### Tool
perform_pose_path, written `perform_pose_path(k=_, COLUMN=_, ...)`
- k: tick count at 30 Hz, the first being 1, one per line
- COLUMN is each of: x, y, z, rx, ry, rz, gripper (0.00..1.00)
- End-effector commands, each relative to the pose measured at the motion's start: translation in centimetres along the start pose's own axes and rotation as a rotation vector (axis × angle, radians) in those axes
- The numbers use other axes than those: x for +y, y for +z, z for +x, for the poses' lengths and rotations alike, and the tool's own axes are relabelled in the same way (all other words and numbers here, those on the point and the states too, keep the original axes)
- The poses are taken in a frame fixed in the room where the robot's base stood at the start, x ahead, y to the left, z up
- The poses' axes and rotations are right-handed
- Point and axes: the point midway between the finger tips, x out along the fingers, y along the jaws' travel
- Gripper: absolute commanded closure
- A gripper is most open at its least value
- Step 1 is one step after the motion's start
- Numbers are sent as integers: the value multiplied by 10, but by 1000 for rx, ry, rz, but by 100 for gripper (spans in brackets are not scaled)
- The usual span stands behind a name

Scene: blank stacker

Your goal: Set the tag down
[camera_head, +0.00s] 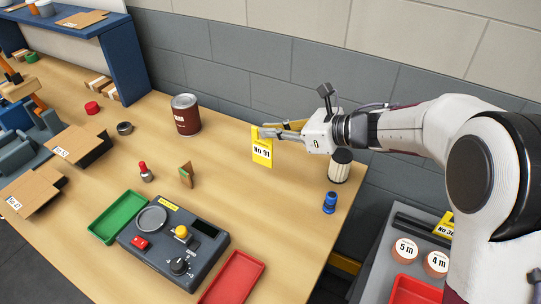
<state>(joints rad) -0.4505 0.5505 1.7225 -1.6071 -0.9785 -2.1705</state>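A yellow tag (262,151) with a white label reading "No 91" hangs upright at my gripper (265,133), at the back right of the wooden table. The gripper's fingers point left and appear closed on the tag's upper part. The tag's lower edge looks close to the table top; I cannot tell whether it touches.
A brown can (186,117) stands left of the tag. A pale cylinder (340,167) and a blue item (330,203) stand near the right edge. A grey control box (172,243) lies between green (118,217) and red (232,278) trays. The table below the gripper is clear.

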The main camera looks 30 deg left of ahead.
Motion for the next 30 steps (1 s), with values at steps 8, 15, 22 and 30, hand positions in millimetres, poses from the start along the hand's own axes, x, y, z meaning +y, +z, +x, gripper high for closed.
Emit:
perform_pose_path(k=8, x=0, y=-28, z=12, rx=0, ry=0, rz=1, gripper=100)
perform_pose_path(k=15, x=0, y=-29, z=12, rx=-1, ry=0, rz=-1, gripper=100)
perform_pose_path(k=22, x=0, y=-34, z=14, rx=0, ry=0, rz=0, gripper=100)
perform_pose_path(k=30, x=0, y=-58, z=24, rx=0, ry=1, rz=0, gripper=100)
